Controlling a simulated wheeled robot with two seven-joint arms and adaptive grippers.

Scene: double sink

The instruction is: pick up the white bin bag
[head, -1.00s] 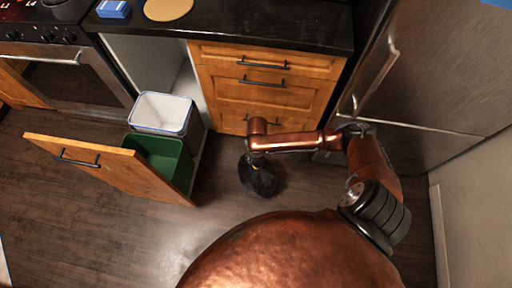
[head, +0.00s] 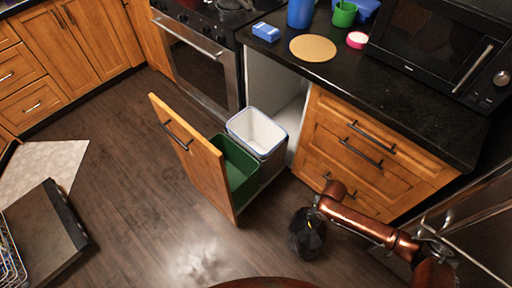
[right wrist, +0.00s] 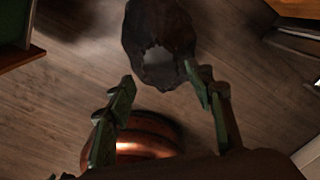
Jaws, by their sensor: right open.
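The white bin bag (head: 258,128) appears as a white lining with a blue edge inside the rear bin of the pull-out cabinet in the head view. My right gripper (right wrist: 160,78) is open, its two fingers apart. It is to the right of the bins and away from the white bag. A black bag (right wrist: 158,35) lies just beyond its fingertips in the wrist view, and also shows below the arm's end in the head view (head: 307,238). I cannot tell whether the fingers touch it. My left gripper is not in view.
A green bin (head: 235,165) stands in front of the white-lined one, behind the wooden pull-out front (head: 190,150). The black counter (head: 400,100) overhangs the drawers on the right. An open dishwasher door (head: 45,235) is at lower left. Floor between is clear.

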